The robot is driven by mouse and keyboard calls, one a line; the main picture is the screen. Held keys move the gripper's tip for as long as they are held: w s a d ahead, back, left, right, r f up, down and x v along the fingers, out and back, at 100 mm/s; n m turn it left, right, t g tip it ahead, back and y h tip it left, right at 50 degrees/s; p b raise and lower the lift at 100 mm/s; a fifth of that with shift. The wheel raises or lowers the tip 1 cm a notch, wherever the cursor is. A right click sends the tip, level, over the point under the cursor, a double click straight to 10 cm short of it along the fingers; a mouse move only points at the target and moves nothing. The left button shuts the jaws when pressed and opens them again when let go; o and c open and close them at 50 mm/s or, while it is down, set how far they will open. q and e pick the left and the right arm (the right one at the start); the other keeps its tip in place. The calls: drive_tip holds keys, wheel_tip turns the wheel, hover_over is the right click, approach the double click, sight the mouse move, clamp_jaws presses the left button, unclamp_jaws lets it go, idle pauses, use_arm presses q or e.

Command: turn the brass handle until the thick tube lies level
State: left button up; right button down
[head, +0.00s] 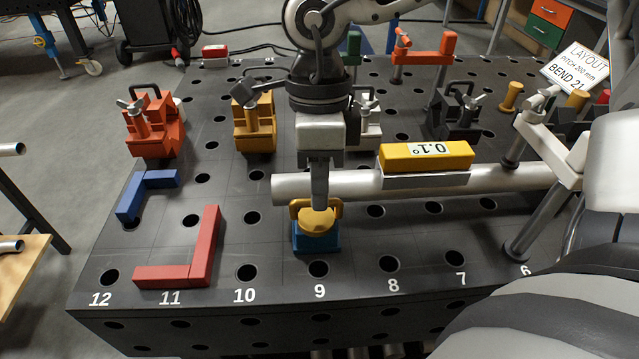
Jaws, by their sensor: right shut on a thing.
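The thick silver tube (340,184) runs across the table and looks close to level. A yellow level box (452,154) sits on top of it; its display seems to read 0.1°. The brass handle (318,220) sits on a blue base (301,242), under and in front of the tube's left end. My right gripper (319,204) points straight down in front of the tube and is shut on the brass handle, hiding part of it. My left gripper is not in view.
The black table (240,210) has a grid of holes. Red (152,135), yellow (254,130) and black (458,115) clamps stand behind the tube. A red angle piece (205,250) and a blue one (135,192) lie at left. A white support (545,140) stands at right.

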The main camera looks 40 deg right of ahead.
drive_tip(key=shift+w+f+n+b, duration=0.1)
drive_tip(key=shift+f+n+b, duration=0.05)
drive_tip(key=shift+n+b, duration=0.7)
drive_tip(key=shift+r+n, duration=0.2)
drive_tip(key=shift+n, duration=0.15)
drive_tip(key=c, duration=1.5)
unclamp_jaws()
drive_tip(key=w+r, duration=0.1)
drive_tip(key=r, duration=0.4)
drive_tip(key=w+r, duration=0.1)
drive_tip(key=r, duration=0.4)
drive_tip(key=d+r+p, duration=0.1)
drive_tip(key=r, duration=0.4)
drive_tip(key=shift+w+r, duration=0.35)
drive_tip(key=shift+w, duration=0.05)
drive_tip(key=shift+f, duration=0.1)
